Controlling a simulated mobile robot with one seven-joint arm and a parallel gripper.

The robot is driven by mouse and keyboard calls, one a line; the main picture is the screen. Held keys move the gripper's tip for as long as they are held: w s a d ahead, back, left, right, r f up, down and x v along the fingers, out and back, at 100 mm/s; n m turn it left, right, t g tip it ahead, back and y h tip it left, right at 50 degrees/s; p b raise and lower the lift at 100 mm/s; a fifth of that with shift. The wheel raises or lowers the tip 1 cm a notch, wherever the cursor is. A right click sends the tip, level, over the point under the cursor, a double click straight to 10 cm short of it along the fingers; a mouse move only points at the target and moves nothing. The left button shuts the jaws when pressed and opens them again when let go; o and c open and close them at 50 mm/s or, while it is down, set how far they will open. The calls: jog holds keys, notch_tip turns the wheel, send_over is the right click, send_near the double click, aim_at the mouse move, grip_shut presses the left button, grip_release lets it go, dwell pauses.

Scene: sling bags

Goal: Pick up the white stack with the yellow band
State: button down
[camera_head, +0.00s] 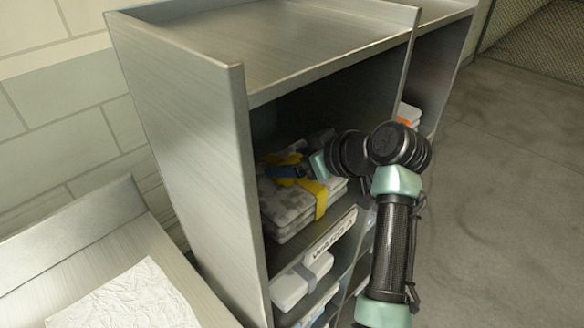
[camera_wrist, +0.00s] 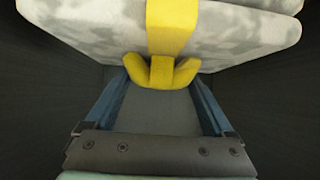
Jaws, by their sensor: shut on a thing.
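The stack with the yellow band is a pile of folded cloth, mottled off-white and grey. In the head view the stack (camera_head: 290,214) is inside the upper compartment of the metal shelf, and its yellow band (camera_head: 321,199) runs down the front. My gripper (camera_head: 288,172) reaches into the compartment at the top of the stack. In the wrist view the stack (camera_wrist: 220,38) fills the top, with the yellow band's knot (camera_wrist: 160,72) between my blue fingers (camera_wrist: 162,80). The fingers are shut on it, with their tips partly hidden. Whether the stack touches the shelf board is unclear.
The metal shelf (camera_head: 185,130) has a side wall left of the stack and a top board above. Lower compartments hold white items (camera_head: 300,282). An orange-and-white item (camera_head: 408,115) sits in the neighbouring unit. A white crumpled cloth (camera_head: 125,300) lies at lower left. Open floor (camera_head: 510,200) is at right.

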jog(key=shift+d+r, duration=0.1)
jog(key=shift+r, duration=0.1)
jog(key=shift+s+r+b, duration=0.1)
jog(key=shift+r+b, duration=0.05)
jog(key=shift+b, duration=0.3)
notch_tip(320, 180, up, 6)
jog(key=shift+r+b, duration=0.15)
jog(key=shift+b, duration=0.95)
jog(key=s+d+b, duration=0.4)
jog(key=s+d, duration=1)
